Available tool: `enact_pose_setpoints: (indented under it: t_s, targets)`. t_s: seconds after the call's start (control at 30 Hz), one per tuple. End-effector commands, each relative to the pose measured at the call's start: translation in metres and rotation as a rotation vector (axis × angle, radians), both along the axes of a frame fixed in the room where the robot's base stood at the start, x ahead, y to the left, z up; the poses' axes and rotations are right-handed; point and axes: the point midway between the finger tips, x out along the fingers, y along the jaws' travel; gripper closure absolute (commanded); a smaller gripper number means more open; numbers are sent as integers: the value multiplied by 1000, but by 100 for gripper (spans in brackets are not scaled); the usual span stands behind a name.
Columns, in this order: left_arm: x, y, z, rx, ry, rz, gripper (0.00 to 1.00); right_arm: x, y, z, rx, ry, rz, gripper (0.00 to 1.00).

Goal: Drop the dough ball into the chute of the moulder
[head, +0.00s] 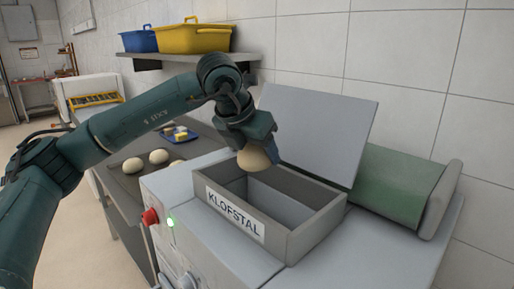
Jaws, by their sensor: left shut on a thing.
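My left gripper (257,145) is shut on a pale dough ball (252,159). It holds the ball at the back left edge of the open chute (328,222) of the moulder, a grey box labelled KLOFSTAL. The ball seems to be a little above the rim; whether it touches is hard to tell. The inside of the chute that shows is empty. The gripper covers the top of the ball. My right gripper is not in view.
Several other dough balls (159,156) lie on a dark table at left, near a small blue tray (186,137). A grey panel (318,120) stands tilted behind the chute. A green roller (392,187) lies at right. A red button (150,217) sits on the front. Blue and yellow bins (194,39) stand on a wall shelf.

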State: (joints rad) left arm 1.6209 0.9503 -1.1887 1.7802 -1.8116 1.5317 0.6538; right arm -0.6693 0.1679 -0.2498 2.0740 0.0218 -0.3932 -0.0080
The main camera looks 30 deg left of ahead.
Motion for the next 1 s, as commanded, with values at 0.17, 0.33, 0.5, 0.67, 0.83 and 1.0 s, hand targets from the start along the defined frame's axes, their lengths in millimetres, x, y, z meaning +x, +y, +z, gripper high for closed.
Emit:
enact_pose_setpoints:
  t_s: [0.17, 0.33, 0.5, 0.67, 0.83, 1.0]
  targets:
    - [0, 0, 0, 0, -1, 0, 28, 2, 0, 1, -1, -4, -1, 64]
    - [0, 0, 0, 0, 0, 0, 16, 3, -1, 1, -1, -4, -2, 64]
    - [0, 0, 0, 0, 1, 0, 16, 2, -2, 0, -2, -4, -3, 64]
    - [-4, 0, 6, -1, 0, -1, 16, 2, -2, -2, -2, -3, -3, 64]
    - [-19, 3, 31, -2, -5, 0, 16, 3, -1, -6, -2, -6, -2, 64]
    - [-40, 5, 65, -2, -6, 0, 16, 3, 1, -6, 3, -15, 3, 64]
